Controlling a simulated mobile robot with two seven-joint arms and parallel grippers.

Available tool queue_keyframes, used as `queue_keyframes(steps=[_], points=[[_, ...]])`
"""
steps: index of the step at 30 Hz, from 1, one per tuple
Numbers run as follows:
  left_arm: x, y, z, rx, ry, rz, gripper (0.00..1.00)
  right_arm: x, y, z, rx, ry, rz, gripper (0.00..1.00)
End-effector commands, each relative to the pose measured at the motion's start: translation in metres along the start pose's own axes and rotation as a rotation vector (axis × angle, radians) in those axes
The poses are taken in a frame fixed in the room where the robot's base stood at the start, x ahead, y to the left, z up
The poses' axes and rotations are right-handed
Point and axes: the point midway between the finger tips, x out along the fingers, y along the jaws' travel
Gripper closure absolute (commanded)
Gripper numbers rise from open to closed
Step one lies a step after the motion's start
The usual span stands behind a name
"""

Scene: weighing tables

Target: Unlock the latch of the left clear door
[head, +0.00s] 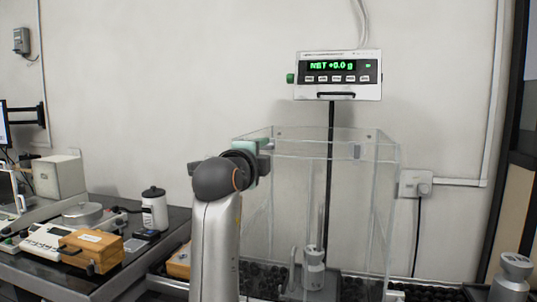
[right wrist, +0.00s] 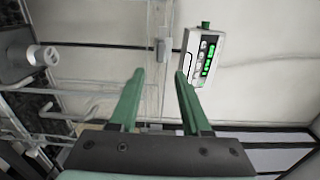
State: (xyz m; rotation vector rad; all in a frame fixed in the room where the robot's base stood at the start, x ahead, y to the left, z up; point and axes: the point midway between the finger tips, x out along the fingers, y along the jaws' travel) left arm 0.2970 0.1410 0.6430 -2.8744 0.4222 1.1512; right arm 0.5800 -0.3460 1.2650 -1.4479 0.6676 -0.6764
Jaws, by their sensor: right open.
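The clear box (head: 385,200) stands in the middle of the head view, with transparent walls and doors. My right gripper (head: 250,152) is at its upper left corner in the head view, partly hidden by my own wrist. In the right wrist view my right gripper (right wrist: 159,72) is open, its two green fingers apart with nothing held between them. A small pale block (right wrist: 162,50) on a clear edge shows just past the fingertips; I cannot tell whether it is the left door's latch or whether a finger touches it. My left gripper is not in view.
A display unit (head: 338,75) stands on a black pole behind the box. A metal weight (head: 314,268) is seen through the clear walls. A side table (head: 125,272) on the left holds a wooden box (head: 92,250) and a white bottle (head: 154,210). Another weight (head: 514,272) stands at right.

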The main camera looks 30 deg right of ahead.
Motion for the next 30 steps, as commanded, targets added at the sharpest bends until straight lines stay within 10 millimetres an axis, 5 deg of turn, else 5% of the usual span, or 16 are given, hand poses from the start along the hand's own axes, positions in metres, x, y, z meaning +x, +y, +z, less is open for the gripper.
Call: queue_keyframes(steps=[6,12,30], points=[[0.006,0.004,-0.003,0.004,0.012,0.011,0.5,-0.041,0.002,-0.001,-0.002,0.002,-0.002,0.53],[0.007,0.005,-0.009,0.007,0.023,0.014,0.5,-0.061,0.001,0.0,-0.002,0.001,-0.002,0.53],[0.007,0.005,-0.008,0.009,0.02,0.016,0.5,-0.065,0.0,0.0,-0.001,0.002,0.0,0.53]])
